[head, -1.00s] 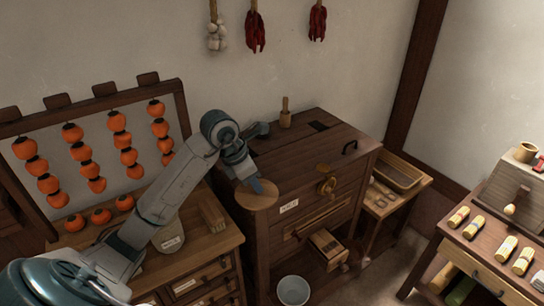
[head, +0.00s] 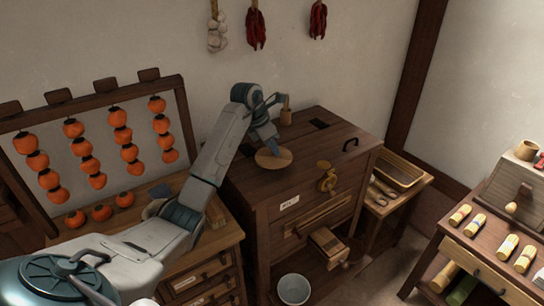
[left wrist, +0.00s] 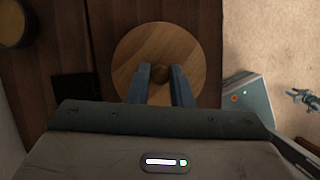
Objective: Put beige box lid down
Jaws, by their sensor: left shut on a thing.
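The lid is a round, light wooden disc (head: 273,158) with a small knob, over the top of the dark wooden cabinet (head: 300,178). It looks flat and level; whether it touches the top or hangs just above is hard to tell. In the left wrist view the lid (left wrist: 185,45) shows nearly whole, its front edge partly behind my fingers. My left gripper (head: 273,148) points down and is shut on the lid's knob, with its two fingers (left wrist: 160,78) on either side. I cannot make out the beige box clearly. My right gripper does not show in the head view.
A bucket (head: 294,289) stands low in front. The cabinet top around the lid is mostly bare.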

